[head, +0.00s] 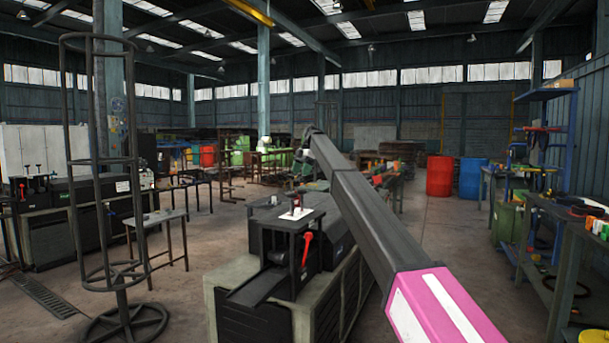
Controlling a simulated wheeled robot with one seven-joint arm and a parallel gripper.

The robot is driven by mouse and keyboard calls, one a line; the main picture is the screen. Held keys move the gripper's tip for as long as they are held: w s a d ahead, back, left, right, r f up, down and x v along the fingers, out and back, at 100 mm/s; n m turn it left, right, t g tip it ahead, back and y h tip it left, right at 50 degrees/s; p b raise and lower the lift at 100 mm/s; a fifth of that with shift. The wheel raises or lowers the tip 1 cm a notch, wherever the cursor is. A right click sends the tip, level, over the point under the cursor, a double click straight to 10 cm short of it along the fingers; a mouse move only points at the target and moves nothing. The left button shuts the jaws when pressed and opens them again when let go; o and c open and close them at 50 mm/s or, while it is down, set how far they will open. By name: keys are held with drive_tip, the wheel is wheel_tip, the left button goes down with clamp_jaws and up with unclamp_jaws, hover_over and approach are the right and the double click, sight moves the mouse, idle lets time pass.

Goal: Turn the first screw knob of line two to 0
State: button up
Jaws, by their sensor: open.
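A dark machine (330,240) stands in the middle on a grey-green base. On its near end a small black stand carries a white plate with a small dark red and black fitting (296,206) that may be a screw knob. A red handle (306,249) hangs at the stand's side. A similar dark machine (95,215) stands at the left, with small red and black parts on top. Which machine is line two, and any knob markings, I cannot tell. My arm reaches over the middle machine; my gripper (301,160), open, is small at its far end, apart from the white plate.
A tall round wire stand (128,270) is at the left front beside a small metal table (155,219). A workbench (570,220) with tools lines the right. Red (440,176) and blue (472,179) drums stand farther back. The floor right of the middle machine is clear.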

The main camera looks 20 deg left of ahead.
idle(0.3)
drive_tip(key=m+t, duration=0.6)
drive_tip(key=m, duration=1.2)
hover_over(292, 204)
drive_tip(key=shift+y, duration=0.3)
wheel_tip(292, 204, down, 10)
drive_tip(key=shift+w+d, duration=0.1)
drive_tip(key=shift+w, duration=0.05)
drive_tip(key=c, duration=0.9)
